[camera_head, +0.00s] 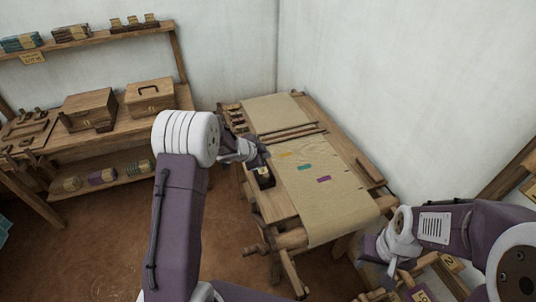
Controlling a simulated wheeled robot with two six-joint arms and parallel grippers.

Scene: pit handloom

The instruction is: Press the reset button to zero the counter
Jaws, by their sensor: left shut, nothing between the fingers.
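A small dark box (264,179), which looks like the counter, sits on the left side beam of the wooden loom (285,205). Its reset button and digits are too small to make out. My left gripper (262,157) reaches in from the left, shut and empty, with its fingertips just above and behind the box in the picture. I cannot tell whether they touch it. My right gripper (374,252) is low at the right, beside the loom's front end and away from the box. Its fingers are not clear enough to tell open from shut.
Tan cloth (325,195) with small coloured patches covers the loom. Pegs or spools (236,120) stand along its far left edge. A bench with two wooden boxes (149,95) is at the left. Numbered wooden bins (450,264) are at lower right. The floor between is clear.

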